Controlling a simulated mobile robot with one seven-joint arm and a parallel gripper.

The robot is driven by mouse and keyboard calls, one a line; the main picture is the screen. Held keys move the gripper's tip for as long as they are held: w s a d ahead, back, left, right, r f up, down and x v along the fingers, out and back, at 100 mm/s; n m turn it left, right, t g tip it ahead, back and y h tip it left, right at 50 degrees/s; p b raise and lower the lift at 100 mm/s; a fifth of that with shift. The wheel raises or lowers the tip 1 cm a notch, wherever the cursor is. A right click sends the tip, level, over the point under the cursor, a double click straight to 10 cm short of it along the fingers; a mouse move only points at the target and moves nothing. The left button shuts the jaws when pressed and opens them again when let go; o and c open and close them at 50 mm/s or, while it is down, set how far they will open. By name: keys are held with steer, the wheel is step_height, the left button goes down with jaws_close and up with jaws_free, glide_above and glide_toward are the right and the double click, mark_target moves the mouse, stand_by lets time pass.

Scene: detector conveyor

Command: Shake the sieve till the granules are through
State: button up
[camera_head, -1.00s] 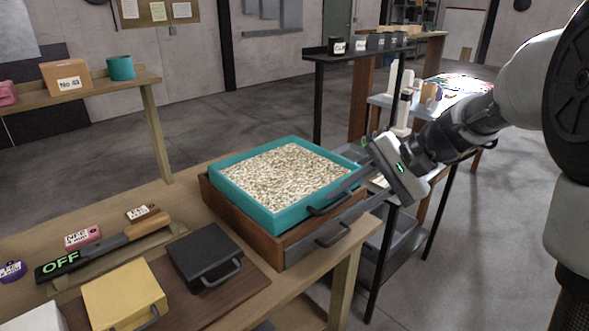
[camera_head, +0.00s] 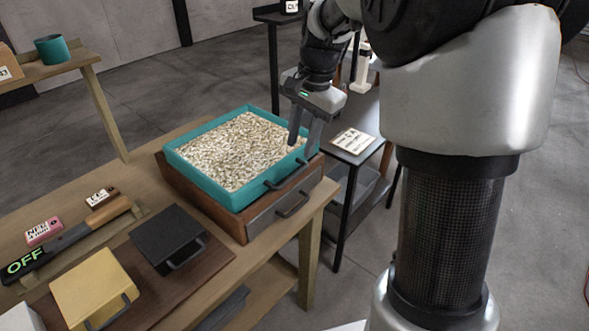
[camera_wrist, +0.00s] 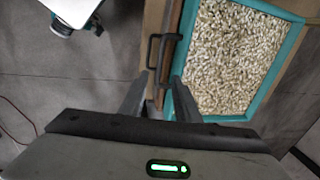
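The teal square sieve (camera_head: 240,193) is full of pale granules (camera_head: 235,150) and sits level on a brown wooden box (camera_head: 262,213). Its dark handle (camera_head: 287,176) is on the front right side, above a second handle (camera_head: 292,205) on the box. My gripper (camera_head: 301,148) points down at the sieve's right rim, near its right corner. In the wrist view my gripper (camera_wrist: 158,80) has its fingers spread and nothing held between them. A dark handle (camera_wrist: 153,52) lies just beyond the fingertips, beside the sieve (camera_wrist: 187,100). I cannot tell whether a finger touches the rim.
A black case (camera_head: 166,238), a yellow case (camera_head: 92,288) and a lever marked OFF (camera_head: 60,247) lie left on the wooden bench (camera_head: 130,178). A dark side table (camera_head: 352,142) with a card stands close to the right of the sieve.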

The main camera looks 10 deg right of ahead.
mark_target(294, 175)
steer(key=f, duration=0.3)
steer(key=w+f, duration=0.1)
steer(key=f, duration=0.2)
steer(key=a+f, duration=0.1)
steer(key=f, duration=0.2)
steer(key=shift+w+f+b, duration=0.15)
steer(key=shift+w+b, duration=0.1)
steer(key=shift+b, duration=0.1)
jaws_close()
